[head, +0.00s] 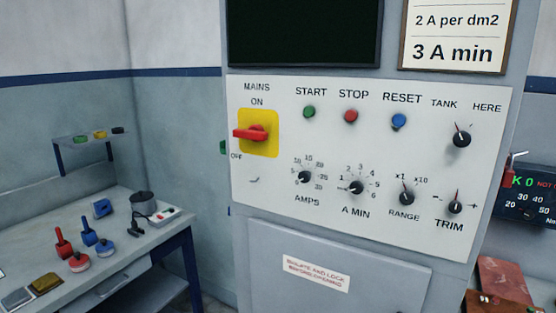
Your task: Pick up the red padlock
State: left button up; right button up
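A small red object (508,177) shows at the right edge of the control cabinet in the head view, with a thin metal loop or hook just above it. It looks like the red padlock, but it is partly hidden by the cabinet edge and too small to be sure. Neither of my grippers is in the head view.
The grey control cabinet (340,235) fills the middle, with a red mains switch (252,132) on yellow. A table (130,256) at left holds several red and blue items and a dark pot (143,204). A wall shelf (85,138) hangs above. A dark display (530,205) stands at right.

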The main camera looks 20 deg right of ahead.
aim_at(509, 173)
jog(key=z, duration=2)
jog(key=i+l+u, duration=0.15)
jog(key=l, duration=0.45)
jog(key=i+l+u, duration=0.2)
jog(key=l, duration=0.45)
jog(key=i+l+u, duration=0.15)
jog(key=l, duration=0.5)
jog(key=l+u, duration=0.15)
jog(key=l, duration=0.5)
